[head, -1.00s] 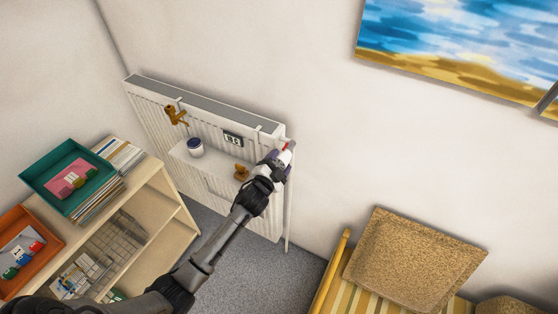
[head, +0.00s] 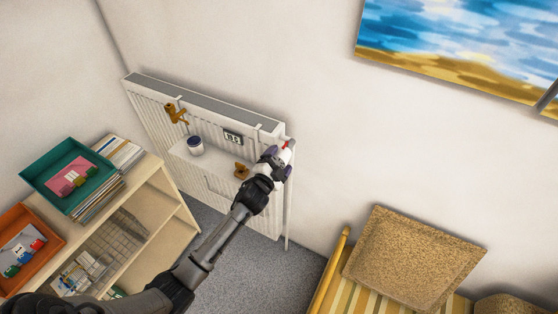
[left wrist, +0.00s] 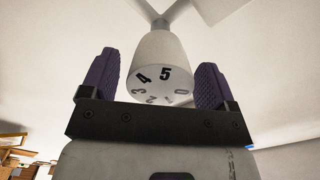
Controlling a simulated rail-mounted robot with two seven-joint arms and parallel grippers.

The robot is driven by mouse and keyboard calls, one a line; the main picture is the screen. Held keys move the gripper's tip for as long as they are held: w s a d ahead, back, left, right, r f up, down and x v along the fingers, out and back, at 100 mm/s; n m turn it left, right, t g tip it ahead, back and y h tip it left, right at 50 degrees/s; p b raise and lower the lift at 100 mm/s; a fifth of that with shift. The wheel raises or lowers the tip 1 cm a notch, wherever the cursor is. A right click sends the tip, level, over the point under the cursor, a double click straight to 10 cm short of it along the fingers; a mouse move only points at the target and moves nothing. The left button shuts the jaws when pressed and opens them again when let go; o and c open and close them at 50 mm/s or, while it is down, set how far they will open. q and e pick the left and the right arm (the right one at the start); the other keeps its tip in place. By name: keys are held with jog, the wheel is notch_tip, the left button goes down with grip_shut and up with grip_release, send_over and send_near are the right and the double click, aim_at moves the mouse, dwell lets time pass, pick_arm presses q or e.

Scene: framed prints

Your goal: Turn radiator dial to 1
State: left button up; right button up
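The radiator dial (left wrist: 158,58) is a white knob with black numbers on its end. In the left wrist view the 4 and 5 show at the top of its face, with 3, 2 and 0 around the lower part. My left gripper (head: 279,162) is at the radiator's right end, around the dial. Its two purple fingers stand on either side of the dial in the left wrist view (left wrist: 158,85), with a gap on each side. The white radiator (head: 215,190) is on the wall. My right gripper is out of view.
A shelf on the radiator holds a jar (head: 195,146) and a brown figure (head: 241,170), close to my left forearm. A bookcase (head: 160,200) with trays stands at left. A cushion (head: 414,257) lies on a striped seat at lower right.

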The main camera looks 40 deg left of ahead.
pick_arm(q)
jog(key=shift+o, duration=0.4)
jog(key=shift+s, duration=0.15)
jog(key=v, duration=1.3)
jog(key=shift+s, duration=0.3)
jog(key=shift+d, duration=0.1)
